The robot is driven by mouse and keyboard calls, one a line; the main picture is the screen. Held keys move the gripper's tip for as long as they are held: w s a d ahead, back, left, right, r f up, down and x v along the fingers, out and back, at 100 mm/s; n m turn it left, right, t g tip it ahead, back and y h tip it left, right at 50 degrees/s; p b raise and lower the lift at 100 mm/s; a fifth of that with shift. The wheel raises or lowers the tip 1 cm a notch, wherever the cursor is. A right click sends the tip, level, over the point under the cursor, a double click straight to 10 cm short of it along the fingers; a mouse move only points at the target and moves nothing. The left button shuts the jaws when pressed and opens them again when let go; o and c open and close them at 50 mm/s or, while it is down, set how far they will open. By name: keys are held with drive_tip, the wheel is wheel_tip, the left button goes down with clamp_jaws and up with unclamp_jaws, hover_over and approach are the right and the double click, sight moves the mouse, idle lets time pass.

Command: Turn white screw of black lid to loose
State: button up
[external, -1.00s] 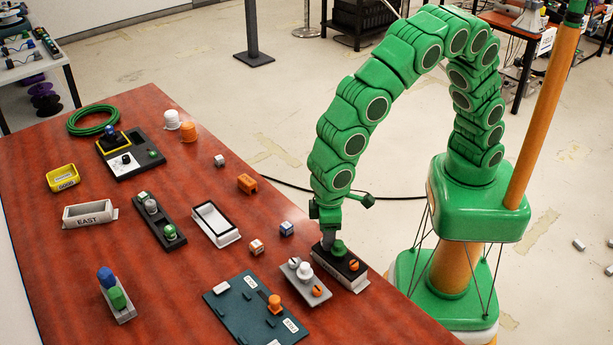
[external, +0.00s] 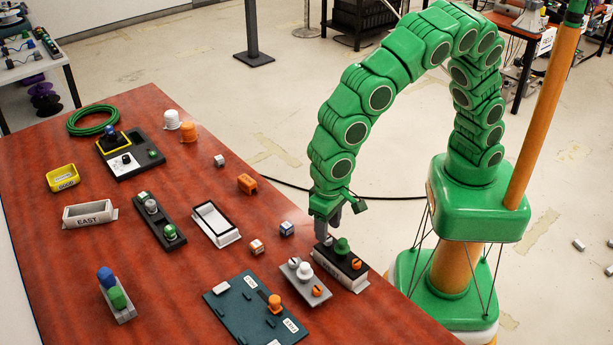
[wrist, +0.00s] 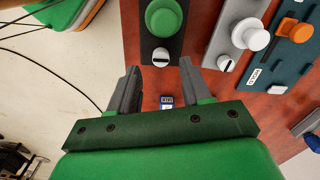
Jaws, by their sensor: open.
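The black lid (external: 338,262) tops a pale box near the table's right edge. It carries a green knob (external: 342,246) in the middle, an orange screw (external: 355,264) at the near end and a small white screw (external: 328,241) at the far end. In the wrist view the white screw (wrist: 161,57) shows a dark slot running roughly across the picture, below the green knob (wrist: 163,17). My gripper (external: 328,226) is above the white screw, apart from it. In the wrist view its two fingers (wrist: 159,70) are spread with nothing between them.
A teal board (external: 245,312) with an orange knob lies farther left. Small cubes (external: 287,228) lie on the table near my gripper.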

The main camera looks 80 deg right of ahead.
wheel_tip(320, 180, up, 4)
drive_tip(key=shift+r, duration=0.25)
drive_tip(key=shift+d+r, duration=0.15)
drive_tip(key=shift+r, duration=0.2)
drive_tip(key=s+d+r+n+g, duration=0.1)
drive_tip(key=s+d+r+n, duration=0.1)
drive_tip(key=s+d, duration=0.5)
drive_tip(key=s+d+r+n+g, duration=0.2)
drive_tip(key=s+d+r, duration=0.3)
drive_tip(key=d, duration=1)
drive_tip(key=shift+s+d, duration=0.4)
drive_tip(key=shift+s, duration=1.35)
drive_tip(key=shift+d+r, duration=0.1)
drive_tip(key=s+d+n+t, duration=0.1)
drive_tip(key=s+d+n, duration=0.1)
drive_tip(key=s+d, duration=0.9)
drive_tip(key=d, duration=0.3)
drive_tip(key=shift+s+d+r, duration=0.15)
drive_tip(key=shift+d, duration=0.1)
